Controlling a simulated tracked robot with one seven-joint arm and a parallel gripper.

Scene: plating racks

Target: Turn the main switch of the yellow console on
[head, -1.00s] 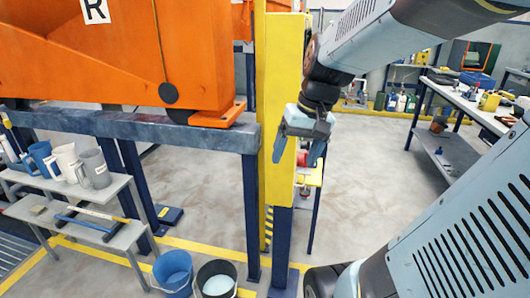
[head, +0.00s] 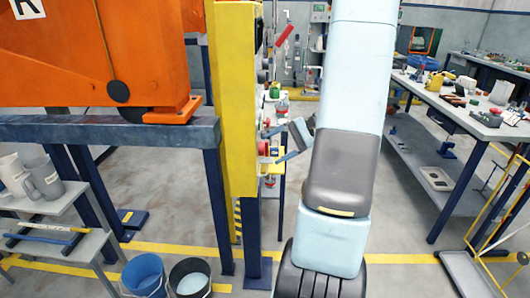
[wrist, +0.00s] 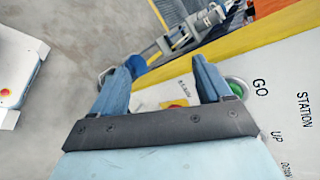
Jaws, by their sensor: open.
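The yellow console (head: 235,100) is a tall yellow column left of centre in the head view, seen edge-on. In the wrist view its pale front panel (wrist: 285,125) fills the right side, with the labels GO, STATION and UP. A red and yellow control (wrist: 177,103) shows between my fingers, partly hidden by my gripper; a small label above it is too blurred to read. I cannot be sure that it is the main switch. My gripper (wrist: 165,78) is open, its blue fingers apart and empty. In the head view my gripper (head: 279,144) is beside the console's right face, near a red round part (head: 263,147).
A green button (wrist: 237,88) with a metal ring sits beside the right finger. An orange machine (head: 90,55) on a blue beam stands left of the console. Two buckets (head: 144,274) stand below. A workbench (head: 455,105) is at right; open floor lies between.

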